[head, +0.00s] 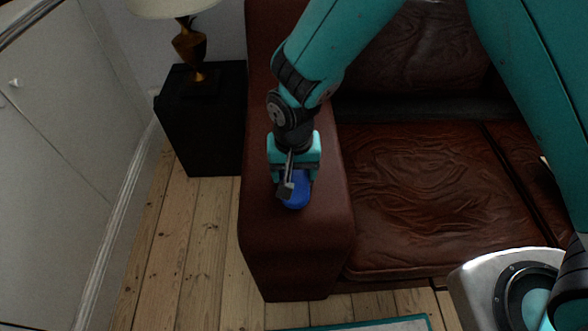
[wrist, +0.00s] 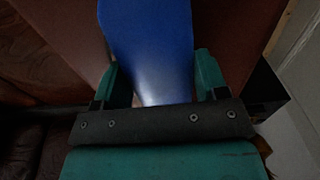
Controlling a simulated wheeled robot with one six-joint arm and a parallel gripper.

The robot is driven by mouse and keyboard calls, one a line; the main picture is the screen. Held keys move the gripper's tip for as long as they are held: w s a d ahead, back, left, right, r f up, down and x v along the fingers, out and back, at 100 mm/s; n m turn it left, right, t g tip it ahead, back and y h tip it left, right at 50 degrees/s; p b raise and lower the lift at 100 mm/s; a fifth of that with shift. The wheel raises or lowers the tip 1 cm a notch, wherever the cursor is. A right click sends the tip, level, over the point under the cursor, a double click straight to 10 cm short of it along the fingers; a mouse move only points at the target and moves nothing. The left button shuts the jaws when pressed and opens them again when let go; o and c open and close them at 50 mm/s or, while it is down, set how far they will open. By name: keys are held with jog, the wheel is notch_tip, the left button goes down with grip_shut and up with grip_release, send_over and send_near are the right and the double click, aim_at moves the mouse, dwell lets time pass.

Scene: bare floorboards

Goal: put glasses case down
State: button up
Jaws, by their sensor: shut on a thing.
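The glasses case is a smooth blue object (head: 297,192) at the sofa's left armrest in the head view. It fills the upper middle of the wrist view (wrist: 150,45), between the two teal fingers. My gripper (head: 292,188) is shut on the case, above the armrest (head: 290,250). In the wrist view my gripper (wrist: 152,85) has one finger on each side of the case. I cannot tell whether the case touches the armrest. Part of the case is hidden by my gripper.
The brown leather sofa seat (head: 430,190) is empty to the right. A black side table (head: 205,130) with a lamp (head: 190,45) stands to the left. A white cabinet (head: 60,150) lines the left wall. Bare floorboards (head: 180,260) lie in front of the table.

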jog(key=shift+f, duration=0.1)
jog(key=o, duration=0.9)
jog(key=shift+o, duration=0.2)
notch_tip(320, 180, up, 12)
jog(key=p, duration=0.2)
jog(key=s+d+r+n+y, duration=0.2)
jog(key=s+d+r+n, duration=0.1)
jog(key=s+d+r, duration=0.3)
jog(key=s+d+r+n+y, duration=0.2)
jog(key=s+d+r+n, duration=0.2)
jog(key=s+r, duration=0.4)
jog(key=shift+s+d+r+n, duration=0.3)
jog(key=shift+s+d+r, duration=0.1)
jog(key=shift+s+d, duration=0.55)
jog(key=shift+a, duration=0.1)
